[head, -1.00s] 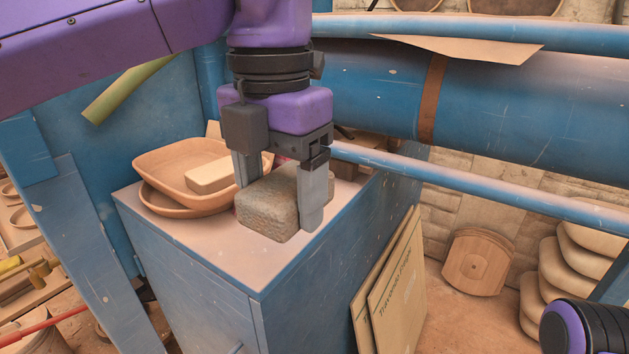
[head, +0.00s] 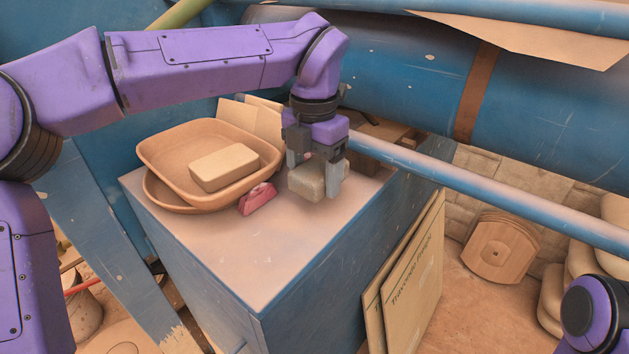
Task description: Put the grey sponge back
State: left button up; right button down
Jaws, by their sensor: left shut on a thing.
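The grey sponge (head: 307,181) is a rounded block. My left gripper (head: 317,178) points down and is shut on it, one finger on each side. The sponge is over the back right part of the blue cabinet's dusty top (head: 260,255); I cannot tell whether it touches the top. My right gripper is not in view; only a dark and purple part of my right arm shows at the lower right.
Stacked tan trays (head: 160,150) hold a beige block (head: 224,167) at the back left of the top. A pink-red object (head: 257,198) lies between trays and sponge. A blue rail (head: 400,157) runs close to the gripper's right. The front of the top is clear.

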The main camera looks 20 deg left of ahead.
aim_at(313, 169)
pick_arm(q)
jog(key=f, duration=0.3)
jog(key=shift+s+a+f, duration=0.15)
jog(key=shift+s, duration=0.1)
jog(key=shift+w+f, duration=0.25)
jog(key=shift+w, duration=0.05)
jog(key=shift+f, duration=0.1)
jog(key=o, duration=1)
jog(key=shift+s, duration=0.1)
notch_tip(313, 169, up, 12)
jog(key=shift+r+p, duration=0.25)
jog(key=shift+p, duration=0.1)
jog(key=shift+f, duration=0.1)
